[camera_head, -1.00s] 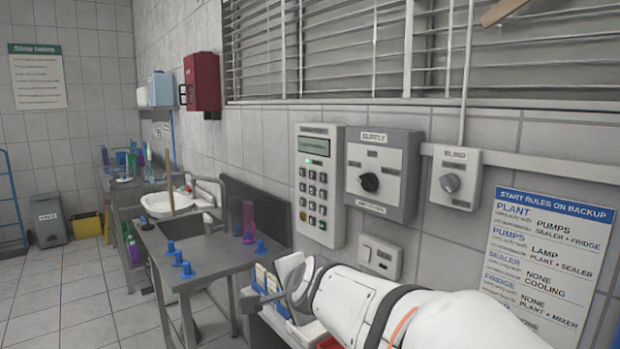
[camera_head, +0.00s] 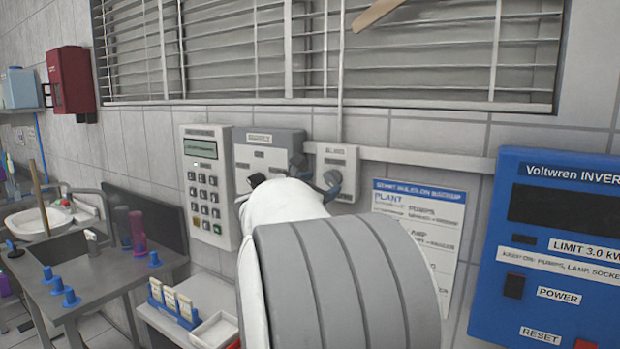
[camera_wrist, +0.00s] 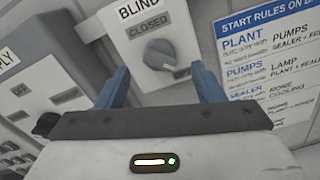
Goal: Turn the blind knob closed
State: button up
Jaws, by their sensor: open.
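The blind knob (camera_wrist: 160,54) is a round grey dial on a small white wall box (camera_wrist: 192,20) labelled BLIND, with a CLOSED mark above the knob. In the head view the same box (camera_head: 343,156) is on the wall below the window, its knob mostly covered by my gripper. My gripper (camera_wrist: 160,72) is open, with one blue finger on each side of the knob in the wrist view. I cannot tell whether the fingers touch it. In the head view my gripper (camera_head: 315,176) is partly hidden behind my arm. The window blind (camera_head: 230,50) shows spaced slats.
A grey supply switch box (camera_head: 268,148) and a keypad panel (camera_head: 207,186) are left of the knob box. A printed rules sheet (camera_head: 418,218) and a blue inverter (camera_head: 560,205) are to the right. A white tray (camera_head: 215,332) stands below.

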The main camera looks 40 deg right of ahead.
aim_at(328, 180)
jog(key=p+x, duration=0.1)
jog(key=x, duration=0.3)
jog(key=shift+d, duration=0.1)
jog(key=shift+c, duration=0.4)
jog(key=c, duration=0.9)
